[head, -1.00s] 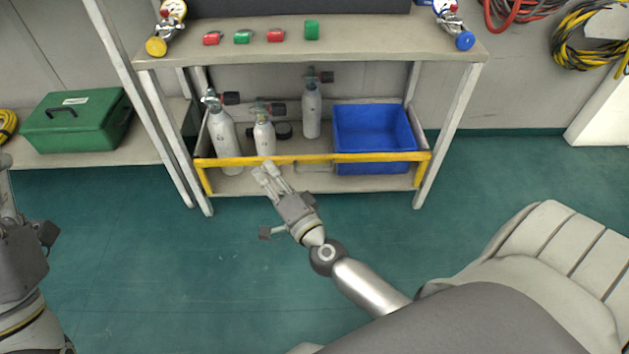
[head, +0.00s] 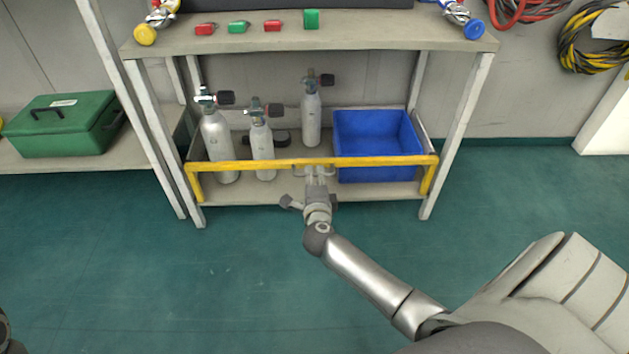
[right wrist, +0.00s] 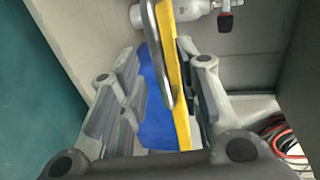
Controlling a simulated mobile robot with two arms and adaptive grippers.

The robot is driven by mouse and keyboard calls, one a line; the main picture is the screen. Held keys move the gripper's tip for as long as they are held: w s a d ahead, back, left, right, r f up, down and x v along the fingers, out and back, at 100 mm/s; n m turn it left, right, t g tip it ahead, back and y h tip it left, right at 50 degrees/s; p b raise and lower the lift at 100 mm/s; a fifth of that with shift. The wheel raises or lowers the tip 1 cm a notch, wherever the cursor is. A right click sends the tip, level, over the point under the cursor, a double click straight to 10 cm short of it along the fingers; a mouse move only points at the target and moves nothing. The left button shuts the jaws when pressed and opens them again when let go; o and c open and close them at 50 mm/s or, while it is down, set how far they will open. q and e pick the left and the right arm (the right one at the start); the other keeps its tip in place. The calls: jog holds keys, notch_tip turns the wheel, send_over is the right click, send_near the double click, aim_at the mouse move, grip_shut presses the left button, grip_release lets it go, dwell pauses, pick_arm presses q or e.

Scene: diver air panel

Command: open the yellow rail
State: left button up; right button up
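The yellow rail (head: 240,165) runs across the front of the lower shelf, with a bent end at each side. A metal bar handle (right wrist: 158,50) sits on the rail; in the head view it is mostly hidden by my gripper. My right gripper (head: 317,172) is at the middle of the rail. In the right wrist view the right gripper (right wrist: 163,80) is open, with its fingers apart on either side of the handle and the rail (right wrist: 177,70). Only a dark sliver of my left arm shows at the lower left edge of the head view.
Several grey cylinders (head: 216,145) and a blue bin (head: 375,140) stand behind the rail. Shelf posts (head: 457,135) flank it. A green case (head: 65,125) is at left. Floor in front is clear.

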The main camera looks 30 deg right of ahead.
jog(key=shift+b+x, duration=0.4)
jog(key=shift+x, duration=0.8)
grip_shut()
